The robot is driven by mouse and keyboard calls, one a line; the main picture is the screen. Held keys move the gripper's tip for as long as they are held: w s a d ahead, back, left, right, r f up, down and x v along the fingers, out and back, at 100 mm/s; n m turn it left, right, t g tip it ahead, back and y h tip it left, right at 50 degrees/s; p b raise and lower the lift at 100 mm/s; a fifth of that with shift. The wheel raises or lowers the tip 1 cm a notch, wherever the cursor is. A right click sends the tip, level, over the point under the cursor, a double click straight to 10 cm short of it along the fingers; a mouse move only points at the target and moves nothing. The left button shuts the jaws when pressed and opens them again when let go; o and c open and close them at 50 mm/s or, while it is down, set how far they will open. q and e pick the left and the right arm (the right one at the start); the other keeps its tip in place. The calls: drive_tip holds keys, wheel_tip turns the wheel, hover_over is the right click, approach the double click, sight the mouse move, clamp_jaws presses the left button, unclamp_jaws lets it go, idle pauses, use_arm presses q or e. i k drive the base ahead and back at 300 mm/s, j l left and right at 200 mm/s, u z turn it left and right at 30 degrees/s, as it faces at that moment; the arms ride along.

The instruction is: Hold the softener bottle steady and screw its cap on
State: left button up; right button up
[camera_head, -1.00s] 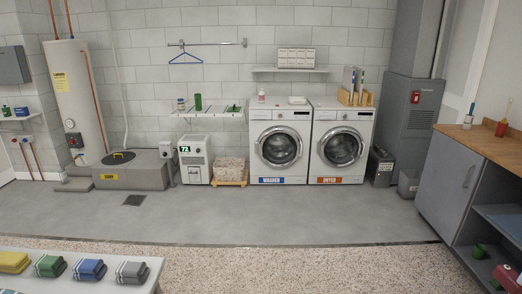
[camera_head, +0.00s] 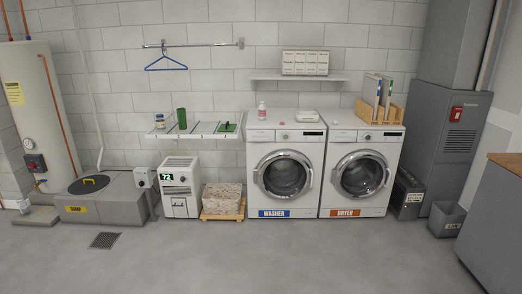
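A small bottle (camera_head: 262,111), pale with pink on it, stands upright on the left part of the washer top (camera_head: 297,127). It looks like the softener bottle, but it is too small to read a label or tell whether a cap is on it. A tiny reddish spot (camera_head: 283,123) lies on the washer top to its right; I cannot tell what it is. Neither of my grippers is in view.
The dryer (camera_head: 361,173) stands right of the washer, with a wooden rack (camera_head: 380,114) on top. A white tray (camera_head: 307,116) sits behind on the washer. A cabinet (camera_head: 497,215) is at right. The grey floor (camera_head: 270,255) ahead is clear.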

sight(262, 108)
drive_tip(key=i, duration=2.75)
